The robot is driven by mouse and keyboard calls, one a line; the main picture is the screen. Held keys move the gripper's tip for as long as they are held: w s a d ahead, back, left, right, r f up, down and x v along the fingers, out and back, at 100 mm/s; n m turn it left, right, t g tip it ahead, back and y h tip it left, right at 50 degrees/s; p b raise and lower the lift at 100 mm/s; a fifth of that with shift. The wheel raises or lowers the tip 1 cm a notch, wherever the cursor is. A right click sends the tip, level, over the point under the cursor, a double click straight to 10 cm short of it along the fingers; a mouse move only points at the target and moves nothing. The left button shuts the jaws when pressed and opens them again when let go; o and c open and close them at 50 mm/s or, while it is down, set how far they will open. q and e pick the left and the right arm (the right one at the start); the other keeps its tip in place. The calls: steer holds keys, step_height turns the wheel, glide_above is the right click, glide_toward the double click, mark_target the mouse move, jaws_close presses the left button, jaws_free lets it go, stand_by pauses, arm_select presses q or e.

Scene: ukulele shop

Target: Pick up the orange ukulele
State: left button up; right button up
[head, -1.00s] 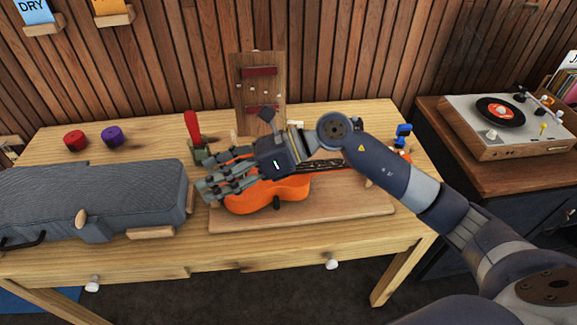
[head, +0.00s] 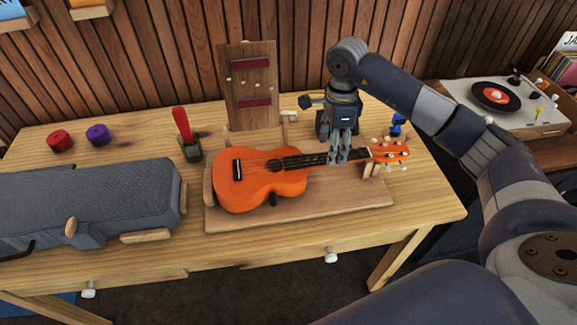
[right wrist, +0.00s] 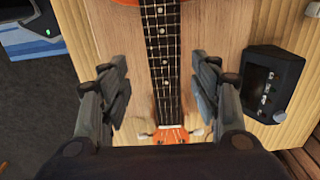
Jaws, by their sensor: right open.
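The orange ukulele (head: 258,188) lies on a wooden board (head: 300,213) on the table, its body to the left and its orange headstock (head: 388,151) to the right. My right gripper (head: 339,160) points down at the dark neck, near the headstock end. In the right wrist view the open fingers (right wrist: 164,90) stand on either side of the fretted neck (right wrist: 160,60), apart from it. The headstock (right wrist: 172,135) shows at the bottom of that view, partly hidden by the gripper. My left gripper is not in view.
A grey case (head: 90,198) lies on the table's left. A red-handled clamp (head: 185,135) and an upright wooden panel (head: 249,88) stand behind the ukulele. Red (head: 60,141) and purple (head: 98,134) rolls sit at the back left. A black device (right wrist: 270,84) is beside the neck.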

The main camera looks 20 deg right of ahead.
mark_target(314, 167)
steer(key=f, duration=0.1)
steer(key=f+p, duration=0.1)
steer(key=f, duration=0.1)
steer(key=f+p, duration=0.1)
steer(key=shift+w+a+f, duration=0.25)
steer(key=shift+w+f, duration=0.1)
steer(key=shift+f, duration=0.5)
steer(key=shift+c, duration=0.4)
steer(key=shift+r, duration=0.1)
jaws_close()
